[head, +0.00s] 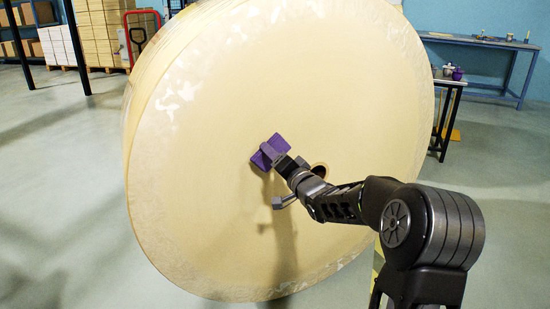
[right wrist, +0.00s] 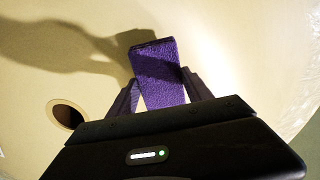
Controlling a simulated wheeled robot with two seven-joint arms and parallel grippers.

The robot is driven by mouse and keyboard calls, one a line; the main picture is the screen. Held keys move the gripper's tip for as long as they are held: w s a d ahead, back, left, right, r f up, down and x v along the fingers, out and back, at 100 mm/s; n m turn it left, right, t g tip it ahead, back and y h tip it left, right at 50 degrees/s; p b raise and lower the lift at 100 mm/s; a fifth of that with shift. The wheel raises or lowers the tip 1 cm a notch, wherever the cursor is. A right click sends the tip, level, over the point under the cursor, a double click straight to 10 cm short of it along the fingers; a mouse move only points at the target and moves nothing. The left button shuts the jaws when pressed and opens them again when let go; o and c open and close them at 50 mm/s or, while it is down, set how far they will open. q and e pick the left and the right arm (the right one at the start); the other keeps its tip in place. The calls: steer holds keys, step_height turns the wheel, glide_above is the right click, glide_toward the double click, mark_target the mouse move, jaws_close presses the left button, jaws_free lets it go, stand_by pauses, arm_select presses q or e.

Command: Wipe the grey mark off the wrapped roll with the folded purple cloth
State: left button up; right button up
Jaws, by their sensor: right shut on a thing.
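The wrapped roll (head: 230,110) stands on edge and fills the middle of the head view, its pale tan flat face toward me. My right gripper (head: 275,156) is shut on the folded purple cloth (head: 264,159) in front of the face, left of the dark core hole (head: 320,170). In the right wrist view the purple cloth (right wrist: 157,65) sticks out between the fingers, close to the face; I cannot tell if it touches. The core hole (right wrist: 68,114) shows at lower left there. I see no grey mark; the cloth, arm or shadow may cover it. My left gripper is out of view.
A blue workbench (head: 490,45) stands at the back right. A small dark table (head: 450,88) with containers is just right of the roll. Stacked boxes and a red pallet jack (head: 135,30) are at the back left. The grey floor (head: 60,190) at left is clear.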

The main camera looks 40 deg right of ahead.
mark_target(286, 152)
steer(key=shift+w+d, duration=0.15)
steer(key=shift+w, duration=0.9)
stand_by(0.4)
steer(key=shift+s+d+r+p, duration=0.1)
steer(key=shift+s+d+p, duration=0.05)
steer(key=shift+d+p, duration=0.45)
steer(key=shift+s+d+r+p, duration=0.15)
steer(key=shift+d+p, duration=0.25)
steer(key=shift+d, duration=0.35)
steer(key=shift+s+d+f, duration=0.15)
steer(key=shift+d+f, duration=0.1)
steer(key=shift+d, duration=0.4)
steer(key=shift+r+p, duration=0.1)
steer(key=shift+p, duration=0.25)
